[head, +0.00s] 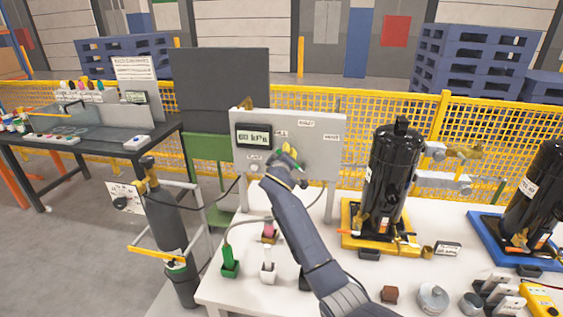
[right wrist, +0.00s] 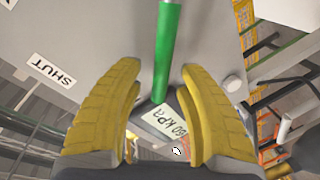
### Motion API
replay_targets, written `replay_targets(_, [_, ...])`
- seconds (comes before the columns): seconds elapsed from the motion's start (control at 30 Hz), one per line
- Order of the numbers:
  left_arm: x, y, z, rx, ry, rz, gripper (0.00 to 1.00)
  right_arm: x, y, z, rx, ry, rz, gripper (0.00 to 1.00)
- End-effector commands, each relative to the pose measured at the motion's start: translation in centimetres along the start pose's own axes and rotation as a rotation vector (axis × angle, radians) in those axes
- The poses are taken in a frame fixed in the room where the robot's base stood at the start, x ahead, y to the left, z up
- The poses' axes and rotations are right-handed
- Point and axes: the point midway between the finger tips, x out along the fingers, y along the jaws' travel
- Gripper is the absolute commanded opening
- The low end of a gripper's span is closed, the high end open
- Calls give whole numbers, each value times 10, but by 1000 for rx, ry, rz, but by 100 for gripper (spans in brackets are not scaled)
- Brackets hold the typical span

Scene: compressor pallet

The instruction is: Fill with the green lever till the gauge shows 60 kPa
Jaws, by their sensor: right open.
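The grey panel (head: 315,158) stands at the back of the white table and carries a dark gauge (head: 253,136). Its display seems to read 60 kPa, though the digits are small. My right gripper (head: 283,160) is at the panel, just right of and below the gauge. In the right wrist view my right gripper (right wrist: 160,70) is open, its yellow fingers apart on both sides of the green lever (right wrist: 168,45). The lever's lower end lies between the fingers, with gaps visible on both sides. My left gripper is not in view.
A SHUT label (right wrist: 52,82) and a 60 kPa label (right wrist: 180,125) show in the right wrist view. A black compressor (head: 393,170) stands on a yellow base at right. A grey cylinder (head: 165,220) stands left of the table. Green (head: 230,264) and white (head: 268,268) hose fittings stand at the table's front left.

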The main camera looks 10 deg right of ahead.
Motion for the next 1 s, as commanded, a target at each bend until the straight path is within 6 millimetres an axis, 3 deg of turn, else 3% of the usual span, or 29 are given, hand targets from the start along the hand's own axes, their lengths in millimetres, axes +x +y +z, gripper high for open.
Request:
replay_targets(0.6, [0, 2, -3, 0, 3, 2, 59, -90, -1, 1, 2, -1, -2, 38])
replay_targets(1.0, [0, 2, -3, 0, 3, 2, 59, -115, -1, 1, 0, -2, -1, 38])
